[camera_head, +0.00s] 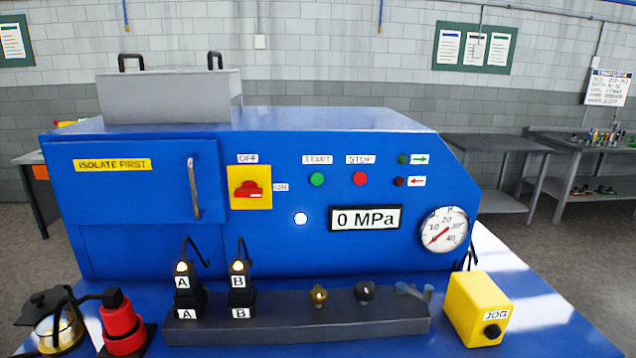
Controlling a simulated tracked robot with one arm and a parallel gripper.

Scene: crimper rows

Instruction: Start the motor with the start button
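A blue machine (250,140) stands on a blue bench. The green START button (317,179) is on its front panel, under a START label, with nothing in front of it. The red STOP button (360,179) is just to its right. A red rotary switch (249,189) on a yellow plate is to the left, with OFF above it and ON at its right; I cannot tell its setting for sure. A white lamp (301,218) looks bright. My gripper is not in view.
A grey rail (296,333) in front carries plugs A (183,280) and B (240,280) and small knobs. A yellow JOG box (478,308) is at right, a red-black object (122,325) at lower left. The gauge (444,230) is right of the display.

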